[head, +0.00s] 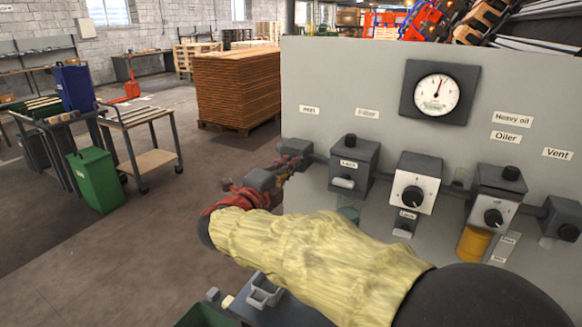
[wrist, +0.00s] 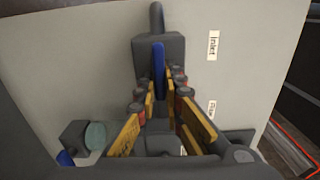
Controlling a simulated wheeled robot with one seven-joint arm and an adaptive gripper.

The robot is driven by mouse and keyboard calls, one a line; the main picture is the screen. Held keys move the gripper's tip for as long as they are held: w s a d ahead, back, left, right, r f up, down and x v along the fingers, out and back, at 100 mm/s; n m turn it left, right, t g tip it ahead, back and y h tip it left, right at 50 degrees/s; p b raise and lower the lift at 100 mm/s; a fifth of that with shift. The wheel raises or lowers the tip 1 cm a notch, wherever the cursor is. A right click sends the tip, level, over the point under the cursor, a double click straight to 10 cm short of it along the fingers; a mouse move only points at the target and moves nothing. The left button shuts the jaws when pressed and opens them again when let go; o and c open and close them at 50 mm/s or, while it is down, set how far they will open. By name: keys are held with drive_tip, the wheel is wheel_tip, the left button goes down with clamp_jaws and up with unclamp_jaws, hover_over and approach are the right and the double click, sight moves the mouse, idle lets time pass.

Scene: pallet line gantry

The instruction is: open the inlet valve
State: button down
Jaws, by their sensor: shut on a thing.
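The inlet valve is a dark block (wrist: 158,47) on the grey panel, beside the "Inlet" label (wrist: 213,45) in the wrist view. Its blue lever (wrist: 158,62) runs up and down in that picture, across the front of the block. My gripper (wrist: 162,88) has its yellow-padded fingers on both sides of the lever, shut on it. The lever's lower end is hidden between the fingers. In the head view my gripper (head: 290,163) is at the panel's left edge, at the dark valve block (head: 297,147); the lever cannot be made out there.

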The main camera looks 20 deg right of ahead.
drive_tip(key=c, duration=1.9)
unclamp_jaws()
drive_tip(key=shift+s, duration=0.1)
drive_tip(key=v, duration=1.2)
